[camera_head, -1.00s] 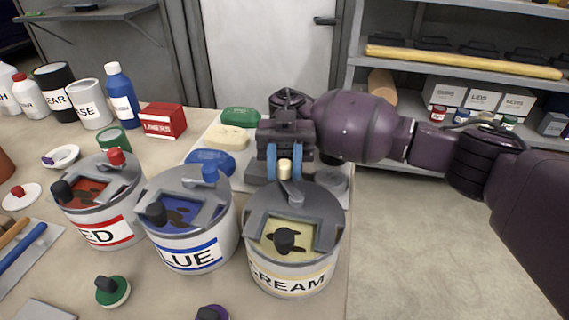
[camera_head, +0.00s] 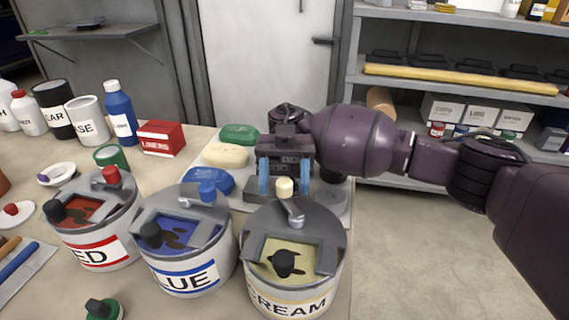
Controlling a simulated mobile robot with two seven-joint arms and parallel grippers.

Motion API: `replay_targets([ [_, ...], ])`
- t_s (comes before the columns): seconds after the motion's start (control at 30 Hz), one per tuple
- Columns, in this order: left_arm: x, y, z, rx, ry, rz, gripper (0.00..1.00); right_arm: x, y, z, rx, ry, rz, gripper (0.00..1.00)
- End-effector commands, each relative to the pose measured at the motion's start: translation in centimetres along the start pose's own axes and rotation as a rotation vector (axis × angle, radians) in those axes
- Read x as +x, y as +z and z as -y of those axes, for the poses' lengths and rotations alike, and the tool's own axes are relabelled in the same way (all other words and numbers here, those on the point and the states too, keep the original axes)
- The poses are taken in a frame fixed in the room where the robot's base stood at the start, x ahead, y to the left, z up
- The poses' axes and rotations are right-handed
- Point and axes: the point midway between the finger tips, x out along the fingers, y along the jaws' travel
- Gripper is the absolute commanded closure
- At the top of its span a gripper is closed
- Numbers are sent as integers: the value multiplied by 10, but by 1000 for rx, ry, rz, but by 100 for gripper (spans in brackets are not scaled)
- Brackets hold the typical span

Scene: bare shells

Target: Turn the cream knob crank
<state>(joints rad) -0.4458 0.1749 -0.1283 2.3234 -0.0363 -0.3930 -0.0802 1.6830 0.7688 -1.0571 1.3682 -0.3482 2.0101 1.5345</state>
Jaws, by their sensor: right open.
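The cream can (camera_head: 290,296) stands at the front right of the table, with a grey lid frame and cream paint showing through its opening. Its crank (camera_head: 294,210) rises at the back of the lid and carries a cream knob (camera_head: 285,187). A black knob (camera_head: 284,263) sits at the front of the lid. My right gripper (camera_head: 285,186) is just behind the crank, its two blue-padded fingers spread apart to either side of the cream knob. Whether the fingers touch the knob cannot be told. My left gripper is not in view.
The blue can (camera_head: 190,280) with a blue knob and the red can (camera_head: 105,253) with a red knob stand to the left. Green, cream and blue soap-like pieces lie on a pale board (camera_head: 222,178) behind. A shelf (camera_head: 470,90) stands at the back right above open floor.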

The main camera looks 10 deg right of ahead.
Motion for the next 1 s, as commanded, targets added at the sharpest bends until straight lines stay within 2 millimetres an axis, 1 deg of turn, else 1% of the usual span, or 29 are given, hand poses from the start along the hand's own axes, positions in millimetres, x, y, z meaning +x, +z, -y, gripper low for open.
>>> replay_targets([
  [0.03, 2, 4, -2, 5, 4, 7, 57, -5, 8, 0, 3, 1, -8, 49],
  [0.27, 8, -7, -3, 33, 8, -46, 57, -23, 10, 0, 3, 1, -10, 49],
  [0.3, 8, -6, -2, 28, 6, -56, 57, -25, 10, 0, 4, 1, -10, 49],
  [0.57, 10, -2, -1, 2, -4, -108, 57, -42, 9, 0, 3, 2, -10, 49],
  [0.73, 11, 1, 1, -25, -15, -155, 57, -52, 12, 0, 4, -1, -12, 49],
  [1.0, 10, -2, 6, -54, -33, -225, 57, -62, 7, 0, 3, 0, -7, 49],
])
